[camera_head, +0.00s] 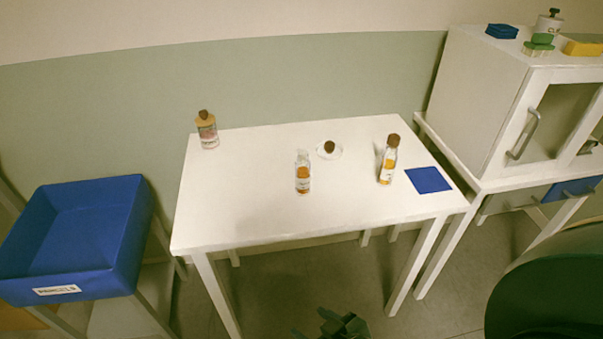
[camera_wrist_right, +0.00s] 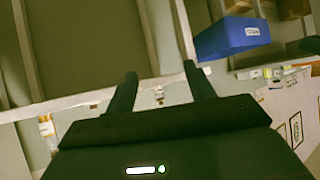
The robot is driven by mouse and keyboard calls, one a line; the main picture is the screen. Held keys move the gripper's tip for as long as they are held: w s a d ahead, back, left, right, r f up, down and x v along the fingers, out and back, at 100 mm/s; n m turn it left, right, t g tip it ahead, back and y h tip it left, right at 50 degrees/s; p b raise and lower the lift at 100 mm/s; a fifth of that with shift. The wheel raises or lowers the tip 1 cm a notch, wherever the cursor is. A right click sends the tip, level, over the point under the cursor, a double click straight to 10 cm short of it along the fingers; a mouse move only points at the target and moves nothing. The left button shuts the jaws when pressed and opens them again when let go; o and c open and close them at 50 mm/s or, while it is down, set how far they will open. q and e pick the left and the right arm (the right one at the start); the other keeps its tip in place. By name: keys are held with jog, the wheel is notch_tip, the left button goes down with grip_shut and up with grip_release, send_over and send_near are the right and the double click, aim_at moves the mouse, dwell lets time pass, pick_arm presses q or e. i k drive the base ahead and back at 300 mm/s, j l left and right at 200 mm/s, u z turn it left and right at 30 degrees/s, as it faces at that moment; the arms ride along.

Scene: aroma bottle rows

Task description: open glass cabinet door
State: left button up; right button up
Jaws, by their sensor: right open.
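The white glass cabinet (camera_head: 483,90) stands at the right of the head view on a white stand. Its framed front door has a grey bar handle (camera_head: 524,134) on the left side and looks shut. The right part of the cabinet is cut off by the picture edge. My right gripper (camera_head: 342,324) shows at the bottom of the head view, low in front of the table and well apart from the handle. In the right wrist view its two fingers (camera_wrist_right: 160,88) are spread with nothing between them. My left gripper is not seen.
A white table (camera_head: 250,205) carries bottles (camera_head: 303,172) and a blue square (camera_head: 428,180), left of the cabinet. A blue bin (camera_head: 75,235) stands at far left. A pump bottle (camera_head: 547,27) and sponges stand on the cabinet. Floor shows between table and cabinet stand.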

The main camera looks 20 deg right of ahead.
aim_at(536, 82)
jog(key=z, duration=2.15)
